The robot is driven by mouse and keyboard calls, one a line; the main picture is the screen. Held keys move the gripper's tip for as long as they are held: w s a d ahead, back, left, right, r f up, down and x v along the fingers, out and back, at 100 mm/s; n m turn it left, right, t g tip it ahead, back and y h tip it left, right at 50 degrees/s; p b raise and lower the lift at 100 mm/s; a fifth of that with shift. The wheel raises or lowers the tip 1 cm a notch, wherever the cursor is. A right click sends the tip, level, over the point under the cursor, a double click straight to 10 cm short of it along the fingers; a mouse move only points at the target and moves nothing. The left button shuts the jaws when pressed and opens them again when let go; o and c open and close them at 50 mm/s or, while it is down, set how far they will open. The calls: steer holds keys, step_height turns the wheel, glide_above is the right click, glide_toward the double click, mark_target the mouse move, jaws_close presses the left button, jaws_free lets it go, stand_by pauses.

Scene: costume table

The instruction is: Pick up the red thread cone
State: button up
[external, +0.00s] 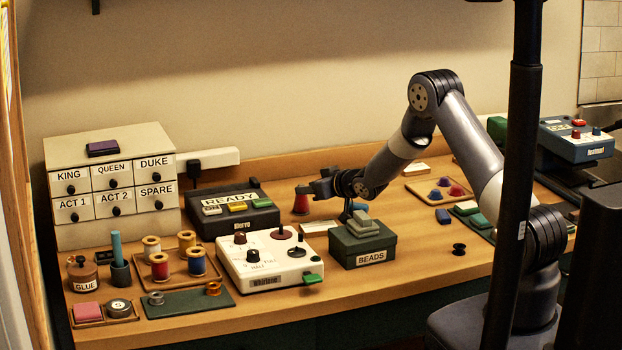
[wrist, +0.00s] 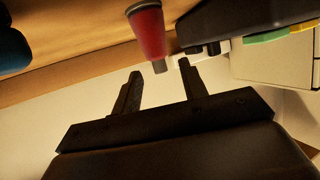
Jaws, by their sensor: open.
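The red thread cone (external: 301,204) stands upright behind the white control box, to the right of the READY box. In the wrist view the cone (wrist: 148,30) is at the top, its narrow end toward my gripper. My gripper (external: 314,188) is close to the right of the cone's top in the external view. In the wrist view the two fingers of my gripper (wrist: 160,70) are apart with nothing between them, and the cone is just beyond their tips. I cannot tell whether a finger touches it.
The dark READY box (external: 232,212) is left of the cone. The white control box (external: 268,260) with knobs is in front. The green BEADS box (external: 362,246) is front right. A tray (external: 439,181) with small domes is further right. A drawer cabinet (external: 112,190) stands far left.

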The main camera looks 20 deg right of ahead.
steer(key=shift+x, duration=0.95)
steer(key=shift+c, duration=0.2)
steer(key=shift+r, duration=0.1)
steer(key=c, duration=0.8)
steer(key=shift+c, duration=0.2)
